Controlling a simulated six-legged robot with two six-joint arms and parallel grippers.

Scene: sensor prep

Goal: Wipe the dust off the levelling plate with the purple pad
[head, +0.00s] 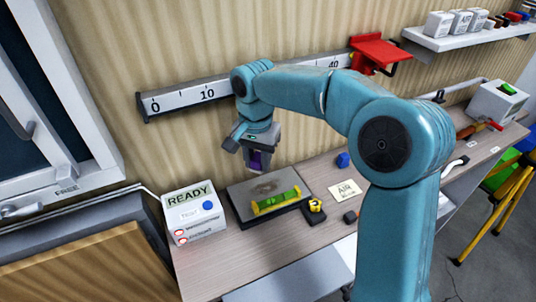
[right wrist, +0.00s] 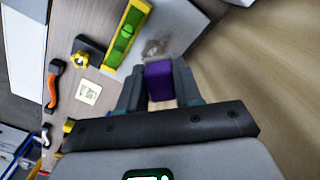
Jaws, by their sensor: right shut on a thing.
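The levelling plate (head: 234,192) is a grey slab on a dark base on the bench. A dusty brown smudge (head: 268,186) marks its top, and the smudge also shows in the right wrist view (right wrist: 155,48). A green and yellow spirit level (head: 276,202) lies along the plate's front part. My right gripper (head: 256,162) is shut on the purple pad (right wrist: 159,81), just beyond the smudge in the head view. The pad seems to be above the plate's back edge; I cannot tell whether it touches. My left gripper is not in view.
A white READY box (head: 192,213) stands left of the plate. The wall with a ruler rail (head: 190,97) is close behind.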

